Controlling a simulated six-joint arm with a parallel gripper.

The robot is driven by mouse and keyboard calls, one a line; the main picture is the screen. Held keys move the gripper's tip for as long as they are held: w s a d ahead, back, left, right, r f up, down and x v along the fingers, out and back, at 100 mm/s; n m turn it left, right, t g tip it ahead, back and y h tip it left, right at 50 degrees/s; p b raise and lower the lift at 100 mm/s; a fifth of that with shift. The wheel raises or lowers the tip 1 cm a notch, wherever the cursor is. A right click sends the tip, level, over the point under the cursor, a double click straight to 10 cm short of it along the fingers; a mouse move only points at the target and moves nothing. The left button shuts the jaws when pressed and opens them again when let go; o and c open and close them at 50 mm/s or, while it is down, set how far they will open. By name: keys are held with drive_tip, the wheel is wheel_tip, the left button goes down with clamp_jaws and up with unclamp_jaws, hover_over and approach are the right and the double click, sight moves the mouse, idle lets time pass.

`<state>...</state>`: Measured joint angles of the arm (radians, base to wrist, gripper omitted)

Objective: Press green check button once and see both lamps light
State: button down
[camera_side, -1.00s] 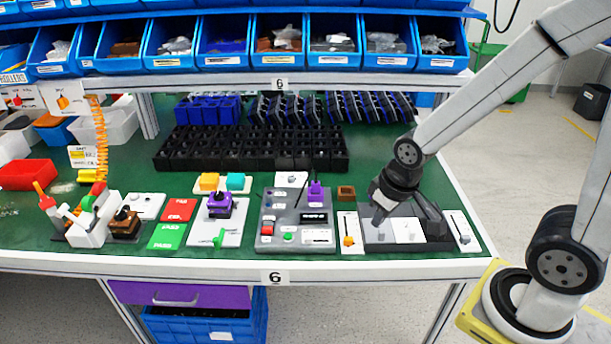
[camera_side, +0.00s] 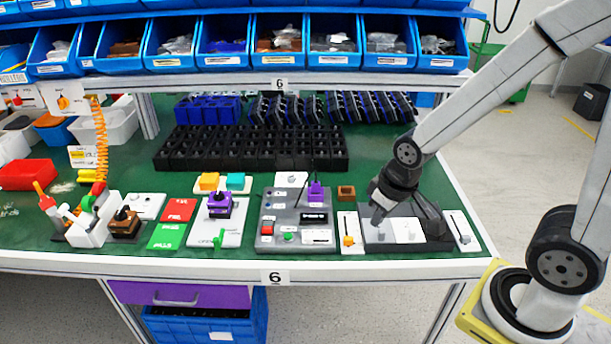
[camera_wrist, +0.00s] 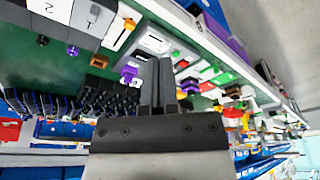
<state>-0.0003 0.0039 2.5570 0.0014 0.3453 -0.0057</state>
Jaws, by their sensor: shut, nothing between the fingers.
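The grey test panel (camera_side: 265,247) sits near the front middle of the bench. I cannot make out which spots on the panel are lamps or whether any is lit. My gripper (camera_side: 378,216) is right of the panel, low over a dark block with white tops, apart from the green button. Its dark fingers (camera_wrist: 167,87) are together and empty in the wrist view.
A white plate with an orange knob (camera_side: 348,241) stands between the panel and my gripper. A white plate with a purple switch and green lever (camera_side: 229,238) is left of the panel. Black racks (camera_side: 250,150) stand behind. Little free bench shows at the front.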

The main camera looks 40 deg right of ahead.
drive_tip(key=w+a+f+n+t, duration=0.1)
drive_tip(key=w+f+n+t, duration=0.1)
drive_tip(key=w, duration=0.4)
drive_tip(key=w+a+f+n+t, duration=0.1)
drive_tip(key=w+n, duration=0.1)
drive_tip(key=w, duration=0.4)
drive_tip(key=n+t, duration=0.4)
hover_over(291, 237)
drive_tip(key=shift+w+f, duration=0.15)
drive_tip(key=shift+f, duration=2.7)
drive_tip(key=shift+f, duration=0.2)
drive_tip(key=shift+f, duration=4.2)
drive_tip(key=shift+f, duration=0.9)
drive_tip(key=shift+r, duration=0.9)
